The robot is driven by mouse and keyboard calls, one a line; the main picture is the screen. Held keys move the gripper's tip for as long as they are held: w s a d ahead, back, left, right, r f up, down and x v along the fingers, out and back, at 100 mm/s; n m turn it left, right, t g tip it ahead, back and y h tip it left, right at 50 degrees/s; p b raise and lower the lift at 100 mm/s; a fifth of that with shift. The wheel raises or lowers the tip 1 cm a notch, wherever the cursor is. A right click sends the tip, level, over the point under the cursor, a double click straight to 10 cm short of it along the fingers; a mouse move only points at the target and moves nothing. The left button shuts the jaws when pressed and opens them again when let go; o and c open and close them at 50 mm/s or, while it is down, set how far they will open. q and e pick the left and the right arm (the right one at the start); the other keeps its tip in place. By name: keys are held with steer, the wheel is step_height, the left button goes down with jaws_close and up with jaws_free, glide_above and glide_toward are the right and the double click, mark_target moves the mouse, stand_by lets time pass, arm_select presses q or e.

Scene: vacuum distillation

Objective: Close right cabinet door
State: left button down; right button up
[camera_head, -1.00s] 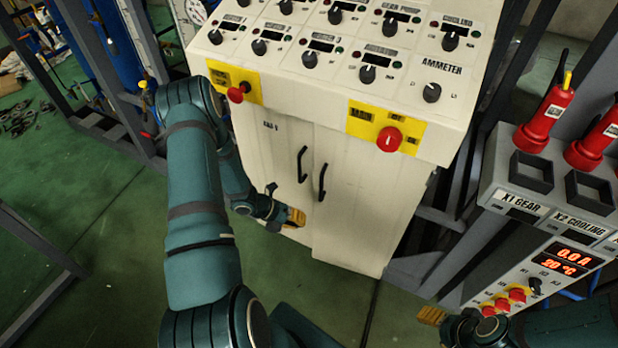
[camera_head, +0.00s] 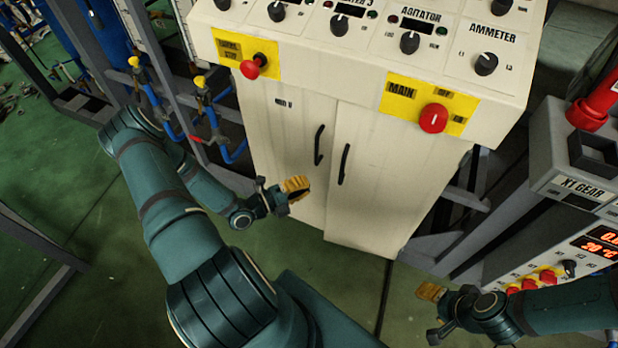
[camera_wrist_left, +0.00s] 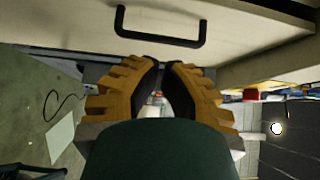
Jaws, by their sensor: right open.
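The cream cabinet has two doors with black vertical handles. The right door (camera_head: 385,185) has its handle (camera_head: 343,165) near its left edge. The left door (camera_head: 283,150) has its handle (camera_head: 319,145) just beside it. The right door's lower edge sits lower in the picture than the left's; I cannot tell whether it is flush. My left gripper (camera_head: 297,187) is in front of the left door's lower part, below and left of both handles. In the left wrist view its yellow fingers (camera_wrist_left: 161,66) are nearly together and empty, below a black handle (camera_wrist_left: 160,41). My right gripper (camera_head: 433,314) is open and empty, low on the right.
A control panel with knobs and a red main switch (camera_head: 433,118) overhangs the doors. A grey instrument unit (camera_head: 560,185) stands at the right, close to my right arm. Blue pipes with yellow-topped valves (camera_head: 201,83) are left of the cabinet. Green floor before the cabinet is clear.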

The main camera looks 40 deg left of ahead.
mark_target(334, 158)
arm_select(q)
steer(key=x, duration=0.3)
steer(key=a+x, duration=0.1)
steer(key=x, duration=0.6)
steer(key=shift+w+a+b, duration=0.3)
steer(key=shift+w+b, duration=0.05)
steer(key=shift+w, duration=0.05)
steer(key=shift+w+a, duration=0.3)
steer(key=shift+w, duration=0.4)
steer(key=shift+w+a+f+b, duration=0.1)
steer(key=shift+w+a+b, duration=0.1)
steer(key=shift+w+b, duration=0.25)
steer(key=shift+w+a+f+b, duration=0.1)
steer(key=shift+w+a+b, duration=0.05)
steer(key=shift+w+b, duration=0.3)
steer(key=shift+w+a+r, duration=0.1)
steer(key=shift+w+a, duration=0.05)
steer(key=shift+w, duration=0.2)
steer(key=shift+r, duration=0.1)
